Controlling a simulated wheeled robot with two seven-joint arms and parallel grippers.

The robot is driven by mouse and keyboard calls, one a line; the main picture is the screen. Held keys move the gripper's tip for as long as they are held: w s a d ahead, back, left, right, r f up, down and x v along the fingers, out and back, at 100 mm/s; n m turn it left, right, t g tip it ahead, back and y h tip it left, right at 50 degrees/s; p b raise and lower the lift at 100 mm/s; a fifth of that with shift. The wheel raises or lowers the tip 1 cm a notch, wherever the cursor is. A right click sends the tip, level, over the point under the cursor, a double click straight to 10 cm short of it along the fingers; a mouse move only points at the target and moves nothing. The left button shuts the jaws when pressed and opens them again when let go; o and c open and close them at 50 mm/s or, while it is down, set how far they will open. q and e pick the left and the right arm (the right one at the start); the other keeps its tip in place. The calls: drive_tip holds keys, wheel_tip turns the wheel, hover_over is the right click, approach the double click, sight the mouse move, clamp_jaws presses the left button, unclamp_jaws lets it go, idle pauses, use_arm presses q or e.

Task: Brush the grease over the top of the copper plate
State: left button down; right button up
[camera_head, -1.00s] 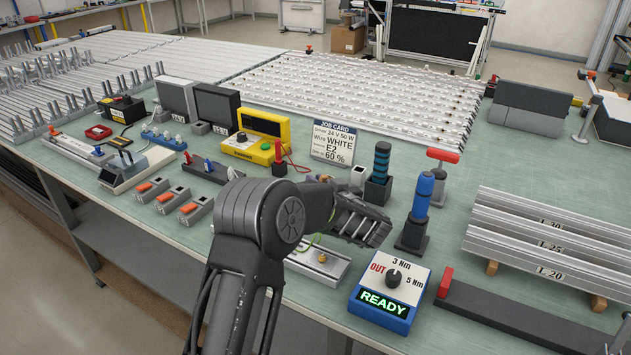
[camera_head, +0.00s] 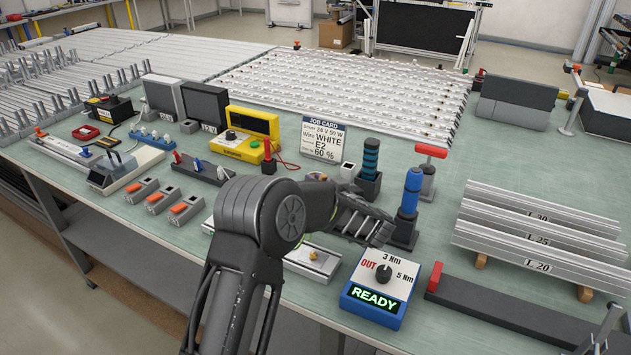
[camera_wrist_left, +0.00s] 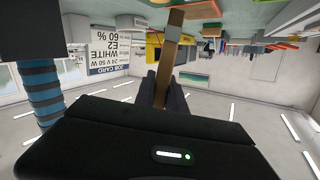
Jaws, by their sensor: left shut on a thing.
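My left gripper (camera_head: 368,226) is over the middle of the bench, just left of the blue-handled tool. In the left wrist view its dark fingers (camera_wrist_left: 163,92) are shut on a brown, flat, stick-like handle (camera_wrist_left: 171,55), which I take for the brush. Its bristles cannot be made out. In the head view the forearm and fingers largely hide what is held. A silver fixture (camera_head: 325,264) with a small yellow part lies below the gripper, partly behind my arm. I cannot clearly make out the copper plate or the grease. My right gripper is not in view.
A torque box (camera_head: 375,288) reading READY stands right of the fixture. A blue-handled tool (camera_head: 411,192) and a teal-ringed tool (camera_head: 370,160) stand in holders close to the gripper. The job card (camera_head: 323,138) stands behind. Rails (camera_head: 540,240) lie at the right.

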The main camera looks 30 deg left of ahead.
use_arm(q)
drive_tip(key=shift+r+p, duration=2.05)
drive_tip(key=shift+r, duration=0.85)
wheel_tip(320, 180, up, 3)
drive_tip(key=p, duration=0.3)
drive_tip(key=s+a+r+n+t, duration=0.1)
drive_tip(key=s+a, duration=0.1)
drive_tip(key=a, duration=0.3)
drive_tip(key=s+a+r+n+t+h+b, duration=0.1)
drive_tip(key=s+a+r, duration=0.1)
drive_tip(key=a, duration=0.3)
drive_tip(key=shift+s+a, duration=0.2)
drive_tip(key=shift+s, duration=0.3)
drive_tip(key=shift+f, duration=0.1)
